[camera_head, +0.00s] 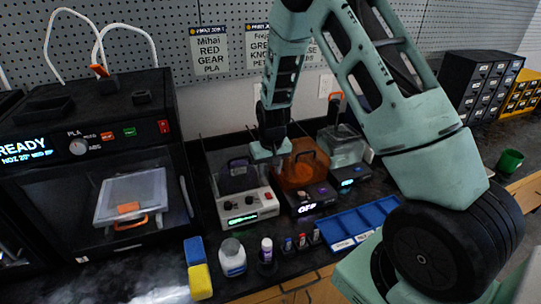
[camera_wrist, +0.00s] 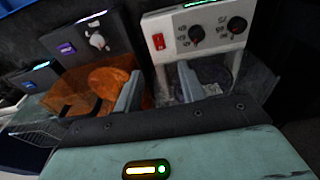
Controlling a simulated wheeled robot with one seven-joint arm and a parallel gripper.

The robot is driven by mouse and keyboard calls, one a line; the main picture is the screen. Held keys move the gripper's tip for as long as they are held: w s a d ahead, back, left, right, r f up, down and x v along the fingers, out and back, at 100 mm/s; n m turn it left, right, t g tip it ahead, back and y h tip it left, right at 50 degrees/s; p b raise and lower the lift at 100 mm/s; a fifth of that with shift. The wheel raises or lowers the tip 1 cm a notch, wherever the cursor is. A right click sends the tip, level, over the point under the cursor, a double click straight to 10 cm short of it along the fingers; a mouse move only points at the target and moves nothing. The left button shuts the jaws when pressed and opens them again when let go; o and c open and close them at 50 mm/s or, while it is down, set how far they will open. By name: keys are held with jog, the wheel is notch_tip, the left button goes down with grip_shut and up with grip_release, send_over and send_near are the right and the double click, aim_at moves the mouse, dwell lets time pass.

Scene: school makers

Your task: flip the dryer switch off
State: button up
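A cream dryer (camera_head: 247,208) with a lit green display stands on the bench in the head view. In the wrist view, the dryer front (camera_wrist: 207,30) shows upside down, with two black knobs and a red rocker switch (camera_wrist: 157,42). Which way the rocker is set is too small to tell. My gripper (camera_head: 268,152) hangs over the back of the dryers. In the wrist view, my gripper (camera_wrist: 158,88) has its two pale green fingers apart with nothing between them. The switch appears beyond the gap between the fingertips and does not look touched.
A dark dryer with an orange lid (camera_head: 304,166) stands right beside the cream one, and a clear-lidded dryer (camera_head: 341,146) is farther right. A black printer (camera_head: 90,165) stands left. Bottles (camera_head: 232,258) and a blue tray (camera_head: 357,222) sit in front. Pegboard (camera_head: 180,50) rises behind.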

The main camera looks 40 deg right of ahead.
notch_tip(320, 180, up, 8)
jog(key=s+b, duration=0.1)
jog(key=shift+a+f, duration=0.15)
jog(key=shift+f, duration=0.05)
dwell(0.4)
